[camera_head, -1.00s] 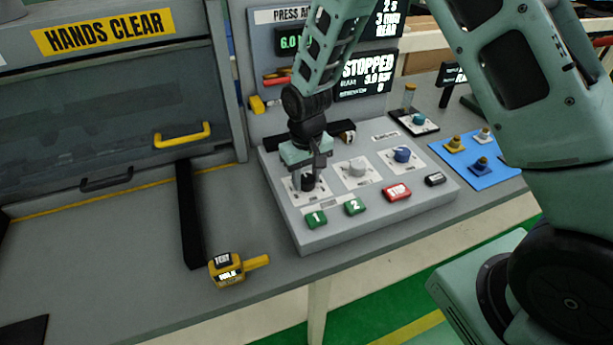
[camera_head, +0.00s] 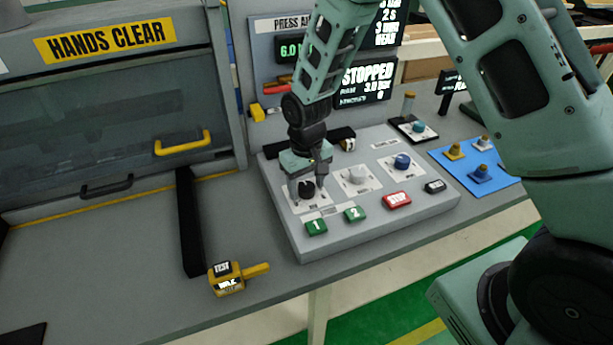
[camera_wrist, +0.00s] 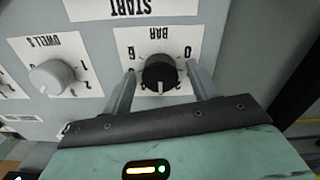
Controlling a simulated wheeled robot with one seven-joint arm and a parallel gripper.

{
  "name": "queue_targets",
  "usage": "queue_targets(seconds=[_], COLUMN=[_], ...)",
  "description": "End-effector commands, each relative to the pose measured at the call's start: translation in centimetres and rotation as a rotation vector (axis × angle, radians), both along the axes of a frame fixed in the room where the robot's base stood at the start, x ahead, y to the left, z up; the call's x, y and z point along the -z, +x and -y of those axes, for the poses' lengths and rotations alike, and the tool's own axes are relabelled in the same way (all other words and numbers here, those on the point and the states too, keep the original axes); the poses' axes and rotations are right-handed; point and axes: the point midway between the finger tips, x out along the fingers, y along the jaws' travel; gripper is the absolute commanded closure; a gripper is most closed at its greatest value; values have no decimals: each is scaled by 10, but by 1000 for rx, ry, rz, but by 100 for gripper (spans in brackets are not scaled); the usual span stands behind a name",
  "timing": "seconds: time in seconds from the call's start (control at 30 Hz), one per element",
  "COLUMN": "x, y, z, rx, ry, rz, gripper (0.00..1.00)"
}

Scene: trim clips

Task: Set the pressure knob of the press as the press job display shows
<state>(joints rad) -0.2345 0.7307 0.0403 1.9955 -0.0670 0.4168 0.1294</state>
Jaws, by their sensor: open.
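The pressure knob is black with a white pointer line. In the wrist view the knob (camera_wrist: 160,74) sits on a white label marked BAR, with a scale including 0. My gripper (camera_wrist: 161,88) is open, with one finger on each side of the knob; whether they touch it I cannot tell. In the head view my gripper (camera_head: 310,180) is pointed down at the black knob (camera_head: 306,190) on the left of the grey control panel (camera_head: 345,222). The press display (camera_head: 367,78) reads STOPPED and 3.0. The job display (camera_head: 386,20) above it is partly cut off and hidden by my arm.
A grey knob (camera_head: 355,176) and a blue knob (camera_head: 402,161) stand to the right. Green buttons 1 (camera_head: 316,227) and 2 (camera_head: 355,214) and a red STOP button (camera_head: 397,200) sit in front. A yellow TEST device (camera_head: 227,279) lies on the bench.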

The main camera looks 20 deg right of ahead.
Motion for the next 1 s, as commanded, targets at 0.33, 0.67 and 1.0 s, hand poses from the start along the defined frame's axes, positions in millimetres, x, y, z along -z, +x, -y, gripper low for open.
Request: queue_targets(seconds=[0.33,0.67,1.0], x=[-48,-126,-170], y=[2,1,0], z=[-1,0,0], rx=[0,1,0], ry=[3,2,0], rz=[8,7,1], gripper=[41,41,41])
